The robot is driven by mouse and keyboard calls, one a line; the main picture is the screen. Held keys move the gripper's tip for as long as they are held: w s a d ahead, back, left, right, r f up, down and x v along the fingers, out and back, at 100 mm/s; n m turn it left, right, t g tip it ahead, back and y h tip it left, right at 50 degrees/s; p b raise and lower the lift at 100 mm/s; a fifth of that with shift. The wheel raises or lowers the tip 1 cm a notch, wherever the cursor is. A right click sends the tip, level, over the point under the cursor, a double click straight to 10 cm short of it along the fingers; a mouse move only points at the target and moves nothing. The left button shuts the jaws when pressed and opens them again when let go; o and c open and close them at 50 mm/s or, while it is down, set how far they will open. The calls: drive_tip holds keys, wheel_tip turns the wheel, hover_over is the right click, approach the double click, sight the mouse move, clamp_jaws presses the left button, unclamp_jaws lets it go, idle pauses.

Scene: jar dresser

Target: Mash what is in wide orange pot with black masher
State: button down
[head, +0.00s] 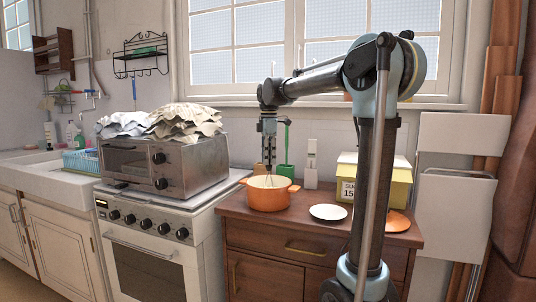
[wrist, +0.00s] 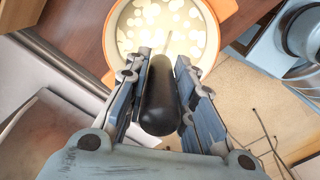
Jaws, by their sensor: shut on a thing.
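The wide orange pot (head: 268,197) stands on the brown dresser near its left edge. In the wrist view the pot (wrist: 232,9) shows at the top, with pale liquid and several lighter chunks (wrist: 148,12) inside. My gripper (head: 268,150) is above the pot, pointing down. In the wrist view my gripper (wrist: 161,62) is shut on the black handle of the masher (wrist: 160,100). The masher's thin metal part reaches down toward the pot's contents. Its lower end is mostly hidden behind the handle, so I cannot tell how deep it sits.
A white plate (head: 328,212), an orange plate (head: 397,222) and a yellow box (head: 398,187) are right of the pot on the dresser (head: 290,222). The stove (head: 150,245) with a toaster oven (head: 165,162) is on the left.

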drive_tip(key=shift+f, duration=0.65)
drive_tip(key=shift+r, duration=2.2)
drive_tip(key=shift+f, duration=0.1)
drive_tip(key=shift+f, duration=0.1)
idle(0.4)
idle(1.7)
idle(0.3)
